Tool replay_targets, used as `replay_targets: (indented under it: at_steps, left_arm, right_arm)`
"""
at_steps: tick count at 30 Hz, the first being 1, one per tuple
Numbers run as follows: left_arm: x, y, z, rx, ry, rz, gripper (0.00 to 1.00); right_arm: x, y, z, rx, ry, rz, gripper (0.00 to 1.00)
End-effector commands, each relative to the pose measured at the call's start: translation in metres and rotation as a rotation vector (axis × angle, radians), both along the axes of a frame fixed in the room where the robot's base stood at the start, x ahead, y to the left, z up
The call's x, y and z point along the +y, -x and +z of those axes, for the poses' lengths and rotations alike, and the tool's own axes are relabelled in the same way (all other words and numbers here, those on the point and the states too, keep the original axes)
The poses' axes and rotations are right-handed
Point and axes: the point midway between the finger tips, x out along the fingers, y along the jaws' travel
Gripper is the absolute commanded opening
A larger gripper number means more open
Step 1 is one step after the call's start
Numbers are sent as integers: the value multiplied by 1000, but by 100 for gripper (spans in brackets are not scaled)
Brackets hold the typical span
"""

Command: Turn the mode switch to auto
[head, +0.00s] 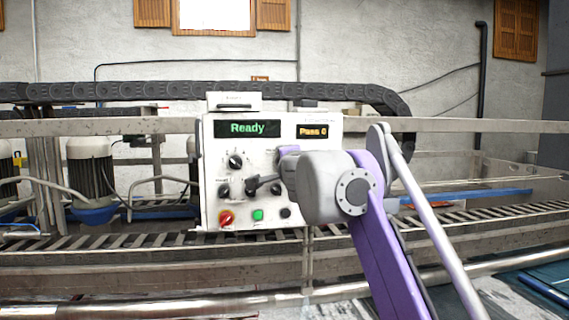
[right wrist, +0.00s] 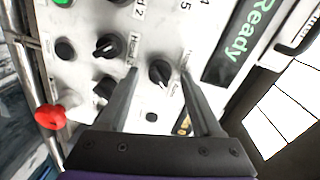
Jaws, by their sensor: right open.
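The white control panel (head: 212,170) stands at the centre of the head view, with several black knobs on its face. My right gripper (head: 252,186) is in front of the panel. In the right wrist view the gripper (right wrist: 157,77) is open, its two dark fingers spread to either side of this knob. Whether they touch it I cannot tell. My left gripper is out of view.
Two lower knobs (right wrist: 108,46) (right wrist: 105,87) are close to one finger. A red button (head: 226,218) and a green button (head: 258,214) are at the panel's bottom. A green "Ready" display (head: 248,128) is above. Metal conveyor rails (head: 100,258) run below.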

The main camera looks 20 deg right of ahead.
Motion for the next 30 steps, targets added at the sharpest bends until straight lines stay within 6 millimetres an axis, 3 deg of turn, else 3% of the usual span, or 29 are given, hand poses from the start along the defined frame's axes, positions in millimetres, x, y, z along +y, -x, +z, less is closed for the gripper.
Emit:
replay_targets:
  at_steps: [5,19,24,30]
  left_arm:
    - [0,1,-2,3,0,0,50]
    - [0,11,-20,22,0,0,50]
    - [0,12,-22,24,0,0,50]
    - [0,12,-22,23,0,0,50]
  right_arm:
    - [3,8,0,1,1,1,66]
    - [25,89,4,2,-1,2,66]
    - [28,102,6,1,0,0,66]
    - [28,104,7,0,0,0,66]
